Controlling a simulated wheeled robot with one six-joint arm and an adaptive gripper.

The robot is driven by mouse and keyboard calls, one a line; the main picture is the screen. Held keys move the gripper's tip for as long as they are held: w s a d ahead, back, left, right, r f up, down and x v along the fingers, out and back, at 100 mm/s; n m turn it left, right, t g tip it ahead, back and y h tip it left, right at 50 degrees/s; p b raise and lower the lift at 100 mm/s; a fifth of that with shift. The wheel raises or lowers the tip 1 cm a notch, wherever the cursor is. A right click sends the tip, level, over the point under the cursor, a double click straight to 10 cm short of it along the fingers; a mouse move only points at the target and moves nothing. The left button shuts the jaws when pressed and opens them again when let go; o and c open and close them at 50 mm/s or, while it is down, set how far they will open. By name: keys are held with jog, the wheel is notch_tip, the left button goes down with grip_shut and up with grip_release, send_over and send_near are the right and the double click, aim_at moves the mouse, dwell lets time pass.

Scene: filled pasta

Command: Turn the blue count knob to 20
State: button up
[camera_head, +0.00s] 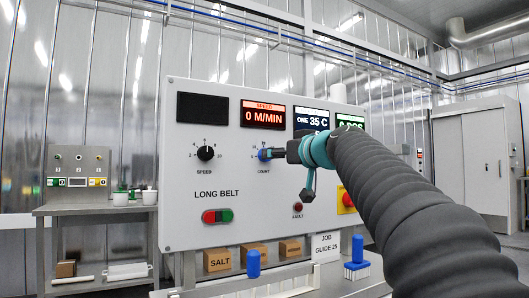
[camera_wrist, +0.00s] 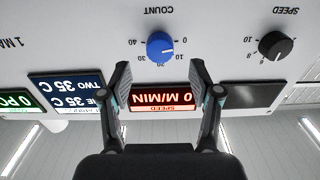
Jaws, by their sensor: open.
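The blue count knob (camera_head: 263,155) is on the upright grey control panel, above the word COUNT. In the upside-down wrist view, the blue knob (camera_wrist: 160,46) has a dial from 0 to 40 around it, with 20 on the side facing my gripper. I cannot read its pointer surely. My gripper (camera_wrist: 160,72) is open, its two fingers spread wide either side of the knob's line. The fingertips look just short of the knob, with nothing held. In the head view my gripper (camera_head: 279,152) covers the area right of the knob.
The black speed knob (camera_head: 205,153) is left of the blue one. A red and green switch (camera_head: 217,216) and a red fault button (camera_head: 298,210) are lower. The red display (camera_head: 263,114) reads 0 M/MIN. Labelled boxes (camera_head: 217,260) stand below the panel.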

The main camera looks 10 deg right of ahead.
jog(key=shift+p+x, duration=0.65)
jog(key=shift+x, duration=2.15)
jog(key=c, duration=1.1)
